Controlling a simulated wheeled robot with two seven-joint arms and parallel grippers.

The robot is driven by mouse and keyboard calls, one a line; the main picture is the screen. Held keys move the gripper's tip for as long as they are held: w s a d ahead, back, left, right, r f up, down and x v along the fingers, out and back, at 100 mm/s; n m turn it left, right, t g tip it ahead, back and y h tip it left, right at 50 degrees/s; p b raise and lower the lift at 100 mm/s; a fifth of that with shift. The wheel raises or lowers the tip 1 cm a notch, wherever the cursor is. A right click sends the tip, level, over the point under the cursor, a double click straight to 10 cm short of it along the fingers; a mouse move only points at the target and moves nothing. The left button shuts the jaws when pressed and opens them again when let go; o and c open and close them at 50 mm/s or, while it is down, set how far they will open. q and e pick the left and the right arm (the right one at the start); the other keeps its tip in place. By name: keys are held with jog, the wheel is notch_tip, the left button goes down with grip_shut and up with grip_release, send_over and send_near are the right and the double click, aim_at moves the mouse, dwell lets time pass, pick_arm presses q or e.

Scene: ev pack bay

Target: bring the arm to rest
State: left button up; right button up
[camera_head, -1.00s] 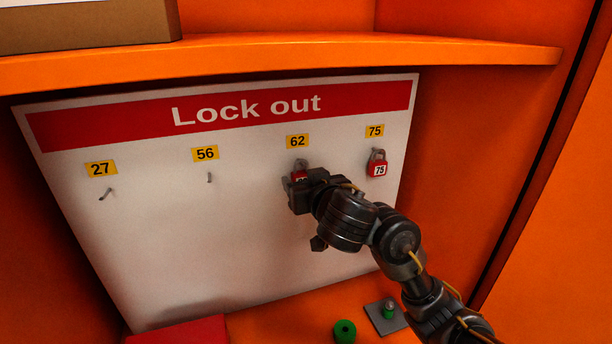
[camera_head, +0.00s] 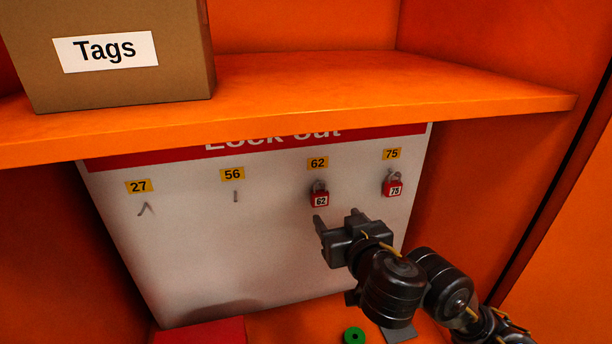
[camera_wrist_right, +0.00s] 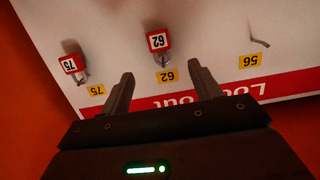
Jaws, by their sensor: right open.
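My right gripper (camera_head: 337,220) is open and empty, in front of the white lock-out board (camera_head: 230,245) and a little below the red padlock marked 62. The red padlock 62 (camera_head: 320,200) hangs on the hook under label 62, apart from the fingers. In the right wrist view the two fingers (camera_wrist_right: 162,88) are spread, with padlock 62 (camera_wrist_right: 158,41) beyond the gap between them. The red padlock 75 (camera_head: 393,189) hangs under label 75, and also shows in the wrist view (camera_wrist_right: 69,65). My left gripper is not in view.
An orange shelf (camera_head: 330,88) juts out above the board, with a cardboard Tags box (camera_head: 120,85) on its left. Hooks under 27 (camera_head: 145,209) and 56 (camera_head: 236,197) are bare. A green round part (camera_head: 354,336) and a red item (camera_head: 205,334) lie below.

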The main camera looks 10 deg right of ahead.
jog(key=s+d+f+g, duration=0.1)
jog(key=s+f+g, duration=0.3)
jog(key=f, duration=0.8)
jog(key=s+d+f+n+g, duration=0.1)
jog(key=s+d+f+g, duration=0.3)
jog(key=s+f, duration=0.75)
jog(key=s+d+f+g, duration=0.4)
jog(key=s+f, duration=0.7)
jog(key=s, duration=0.1)
notch_tip(320, 180, down, 29)
jog(key=g+b, duration=0.1)
jog(key=b, duration=0.6)
jog(key=s+d+f+b, duration=0.1)
jog(key=s+f+b, duration=0.1)
jog(key=s+f, duration=0.3)
jog(key=s+f+g+b, duration=0.1)
jog(key=s+f+b, duration=0.2)
jog(key=f, duration=0.9)
jog(key=s+d+f+h+b, duration=0.1)
jog(key=s+f+b, duration=0.1)
jog(key=s+f, duration=0.7)
jog(key=shift+d+f+n+g, duration=0.15)
jog(key=shift+d+n+g, duration=0.15)
